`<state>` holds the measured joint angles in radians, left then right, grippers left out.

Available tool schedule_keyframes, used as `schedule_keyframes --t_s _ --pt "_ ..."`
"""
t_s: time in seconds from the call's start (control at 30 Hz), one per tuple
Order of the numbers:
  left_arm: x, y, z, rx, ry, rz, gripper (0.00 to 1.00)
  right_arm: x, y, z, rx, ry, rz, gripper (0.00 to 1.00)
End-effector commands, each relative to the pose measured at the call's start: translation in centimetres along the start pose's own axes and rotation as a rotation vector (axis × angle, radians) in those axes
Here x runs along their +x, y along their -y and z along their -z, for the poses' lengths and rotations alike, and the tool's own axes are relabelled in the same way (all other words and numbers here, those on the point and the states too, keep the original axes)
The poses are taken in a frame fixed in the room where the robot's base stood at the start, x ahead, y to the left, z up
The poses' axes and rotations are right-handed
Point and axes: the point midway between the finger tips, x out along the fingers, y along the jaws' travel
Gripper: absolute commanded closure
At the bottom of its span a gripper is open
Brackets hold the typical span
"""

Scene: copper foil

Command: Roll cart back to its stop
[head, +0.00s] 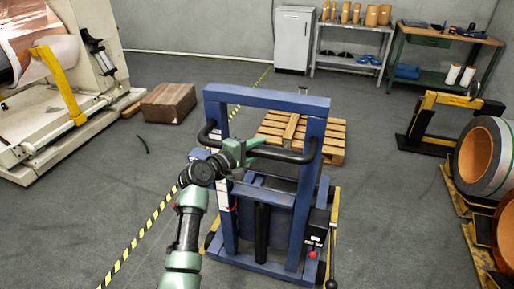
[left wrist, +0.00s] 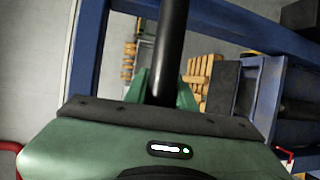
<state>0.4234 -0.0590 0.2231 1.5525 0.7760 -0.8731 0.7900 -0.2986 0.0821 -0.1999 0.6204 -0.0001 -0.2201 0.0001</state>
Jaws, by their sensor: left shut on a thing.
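The blue cart (head: 265,97) stands upright on the grey floor in the middle of the head view, with a black handle bar (head: 285,154) across its near side. My left gripper (head: 249,146) is shut on the handle bar near its middle. In the left wrist view the bar (left wrist: 172,42) runs between the green fingers (left wrist: 162,88), with the cart's blue frame (left wrist: 86,50) beside it. I cannot make out a stop for the cart; the floor ahead of it is partly hidden by its frame. My right gripper is not in view.
A wooden pallet (head: 330,137) lies just beyond the cart. A yellow-black floor stripe (head: 137,238) passes to its left. A brown block (head: 168,103) and a large foil machine (head: 95,90) stand at left. Large rolls (head: 484,157) on yellow cradles stand at right.

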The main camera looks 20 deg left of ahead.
Motion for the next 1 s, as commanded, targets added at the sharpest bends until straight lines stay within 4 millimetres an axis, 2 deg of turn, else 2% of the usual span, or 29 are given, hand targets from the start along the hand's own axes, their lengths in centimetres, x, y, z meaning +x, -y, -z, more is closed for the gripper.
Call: schedule_keyframes --t_s 0.1,0.33,0.37,0.43,0.77,0.87,1.0 --pt "1.1 -0.5 0.6 0.003 -0.004 -0.004 1.0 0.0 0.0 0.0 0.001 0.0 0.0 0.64" --pt "1.2 -0.8 0.6 0.005 -0.006 -0.009 1.0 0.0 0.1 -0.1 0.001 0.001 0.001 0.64" --pt "1.2 -0.8 0.6 0.005 -0.006 -0.01 0.72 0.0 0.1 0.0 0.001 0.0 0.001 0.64" --pt "1.2 -0.8 0.6 0.004 -0.006 -0.01 0.53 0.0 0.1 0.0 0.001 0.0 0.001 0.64" --pt "1.0 -0.6 0.6 0.003 -0.004 -0.007 0.53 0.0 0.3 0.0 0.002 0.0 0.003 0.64" --pt "0.2 -0.5 0.6 0.003 -0.005 -0.007 0.53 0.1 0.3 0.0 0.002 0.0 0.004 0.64" --pt "-2.0 -0.4 0.7 0.005 -0.007 -0.006 0.53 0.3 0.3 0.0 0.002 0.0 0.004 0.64"
